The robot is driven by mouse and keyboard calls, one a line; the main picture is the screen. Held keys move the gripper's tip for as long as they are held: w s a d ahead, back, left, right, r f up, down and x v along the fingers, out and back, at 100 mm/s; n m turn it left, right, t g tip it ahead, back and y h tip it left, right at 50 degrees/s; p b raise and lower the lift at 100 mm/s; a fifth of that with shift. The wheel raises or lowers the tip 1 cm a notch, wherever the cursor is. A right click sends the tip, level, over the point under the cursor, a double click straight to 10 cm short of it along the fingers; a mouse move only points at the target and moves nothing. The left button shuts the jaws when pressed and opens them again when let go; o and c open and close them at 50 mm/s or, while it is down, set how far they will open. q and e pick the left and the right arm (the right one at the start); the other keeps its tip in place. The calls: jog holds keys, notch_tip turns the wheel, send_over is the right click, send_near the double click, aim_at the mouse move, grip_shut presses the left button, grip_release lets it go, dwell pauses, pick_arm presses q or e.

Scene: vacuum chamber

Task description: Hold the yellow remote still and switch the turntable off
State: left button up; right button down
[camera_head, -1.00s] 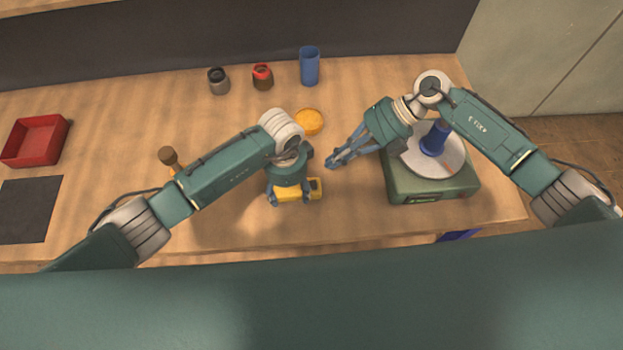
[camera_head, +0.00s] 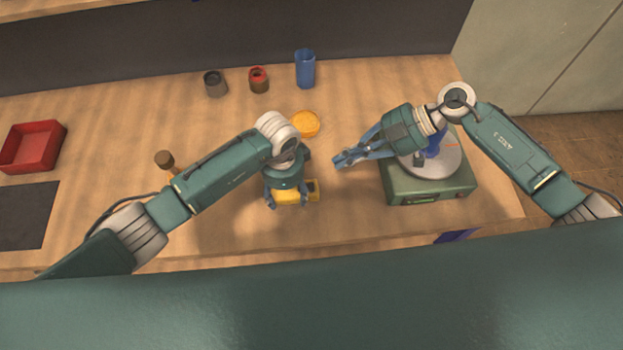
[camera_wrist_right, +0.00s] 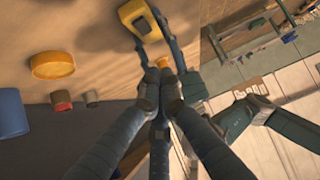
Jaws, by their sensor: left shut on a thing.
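The yellow remote (camera_head: 294,197) lies near the table's front edge. My left gripper (camera_head: 287,200) points down over it and is shut on its sides, hiding much of it. The remote also shows in the right wrist view (camera_wrist_right: 134,14) between the left gripper's fingers. The turntable (camera_head: 432,192) is a green box with a pale round platter, right of the remote. A blue object (camera_head: 434,147) stands on the platter, partly hidden by my right arm. My right gripper (camera_head: 338,162) is above the table between remote and turntable, its fingertips together and empty, touching neither.
A yellow-orange disc (camera_head: 305,124), a blue cup (camera_head: 305,68), a red-topped jar (camera_head: 259,80) and a grey jar (camera_head: 215,84) stand behind. A red tray (camera_head: 32,147), dark mat (camera_head: 25,214) and brown-headed tool (camera_head: 165,159) are left. Table between remote and turntable is clear.

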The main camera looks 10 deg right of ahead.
send_over(308, 184)
jog(key=s, duration=0.2)
jog(key=f, duration=0.6)
jog(key=shift+w+d, duration=0.15)
jog(key=shift+d, duration=0.05)
notch_tip(308, 184, down, 3)
jog(key=shift+a+r, duration=0.15)
jog(key=shift+f, duration=0.75)
jog(key=shift+a+f+h, duration=0.2)
jog(key=shift+f+h, duration=0.1)
jog(key=shift+h, duration=0.2)
jog(key=shift+a, duration=0.1)
jog(key=shift+a+r, duration=0.15)
jog(key=shift+a, duration=0.6)
